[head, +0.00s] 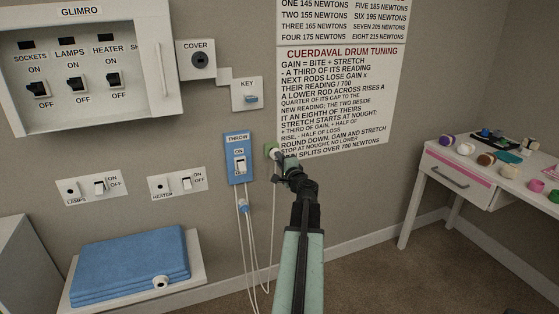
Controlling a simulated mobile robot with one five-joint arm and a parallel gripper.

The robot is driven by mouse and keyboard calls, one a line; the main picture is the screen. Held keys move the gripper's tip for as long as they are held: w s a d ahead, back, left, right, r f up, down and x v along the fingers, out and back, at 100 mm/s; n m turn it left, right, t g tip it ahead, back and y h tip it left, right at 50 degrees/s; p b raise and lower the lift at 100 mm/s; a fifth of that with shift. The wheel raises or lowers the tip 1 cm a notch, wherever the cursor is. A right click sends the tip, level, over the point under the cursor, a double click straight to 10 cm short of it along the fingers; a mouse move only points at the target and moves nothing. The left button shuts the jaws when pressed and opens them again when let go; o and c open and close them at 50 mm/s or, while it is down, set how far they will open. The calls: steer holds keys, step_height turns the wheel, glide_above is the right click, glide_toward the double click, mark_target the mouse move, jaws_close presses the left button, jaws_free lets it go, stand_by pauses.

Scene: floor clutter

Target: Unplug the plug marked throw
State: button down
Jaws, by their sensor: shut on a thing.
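A blue wall plate labelled THROW (238,150) carries a white switch (240,162) with an ON mark. A blue plug-like piece (243,206) is just below the plate, with white cords hanging from it. My gripper (276,154) is at the wall to the right of the plate, shut on a small green and white piece (269,149). A thin white cord (273,205) runs down beneath that piece. The gripper hides part of it, so I cannot read a mark or tell whether it touches the wall.
A GLIMRO switch panel (160,62), a COVER box (197,60) and a KEY box (247,95) are on the wall. LAMPS (78,190) and HEATER (190,183) plates sit lower. A blue folded cloth (130,262) lies below. A cluttered white desk (440,152) stands right.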

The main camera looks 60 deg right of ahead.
steer(key=shift+x, duration=1.4)
steer(key=c, duration=1.4)
jaws_free()
steer(key=shift+a, duration=0.1)
steer(key=shift+o, duration=0.2)
steer(key=v, duration=0.7)
steer(key=shift+s+a, duration=0.25)
steer(key=shift+s, duration=0.05)
